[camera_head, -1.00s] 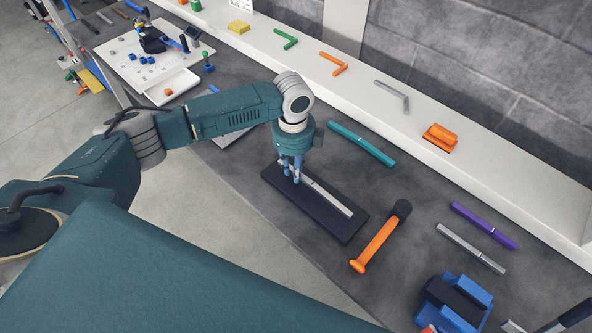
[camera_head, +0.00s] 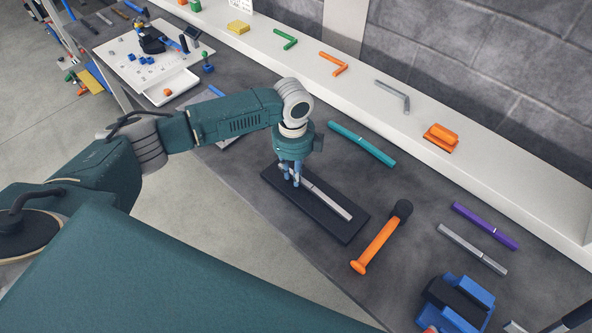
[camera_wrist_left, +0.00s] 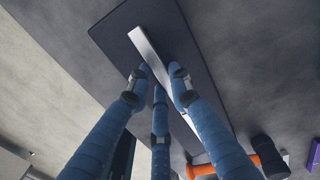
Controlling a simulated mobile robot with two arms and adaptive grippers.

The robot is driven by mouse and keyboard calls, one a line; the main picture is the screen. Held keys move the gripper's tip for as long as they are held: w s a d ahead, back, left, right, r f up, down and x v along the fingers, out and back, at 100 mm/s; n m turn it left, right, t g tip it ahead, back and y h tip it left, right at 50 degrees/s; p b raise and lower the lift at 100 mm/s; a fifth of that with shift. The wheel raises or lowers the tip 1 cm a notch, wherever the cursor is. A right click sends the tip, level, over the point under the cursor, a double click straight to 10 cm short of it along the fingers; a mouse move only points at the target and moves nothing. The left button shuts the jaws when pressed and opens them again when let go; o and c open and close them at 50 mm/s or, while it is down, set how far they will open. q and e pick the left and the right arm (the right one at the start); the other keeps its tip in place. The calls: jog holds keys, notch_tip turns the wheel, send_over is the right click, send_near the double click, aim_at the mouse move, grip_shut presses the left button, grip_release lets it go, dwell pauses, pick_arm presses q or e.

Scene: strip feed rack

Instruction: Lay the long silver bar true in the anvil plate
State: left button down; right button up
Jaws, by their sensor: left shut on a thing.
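The long silver bar (camera_head: 328,200) is at the dark, flat anvil plate (camera_head: 312,209), running roughly along the plate's length. My left gripper (camera_head: 292,178) is shut on the bar near its far-left end. In the left wrist view, the blue fingers (camera_wrist_left: 160,82) are around the silver bar (camera_wrist_left: 148,48), with the dark plate (camera_wrist_left: 112,38) behind it. The bar looks low over the plate or on it; I cannot tell whether it touches or sits in a groove.
An orange hammer (camera_head: 377,243) lies close to the plate's right end. A teal bar (camera_head: 362,144) lies behind it. Another silver bar (camera_head: 471,248), a purple bar (camera_head: 484,226) and a blue fixture (camera_head: 458,302) are to the right. A white ledge (camera_head: 480,168) runs along the back.

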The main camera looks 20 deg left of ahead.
pick_arm(q)
jog(key=c, duration=1.5)
grip_release()
notch_tip(320, 180, up, 12)
jog(key=shift+r, duration=0.1)
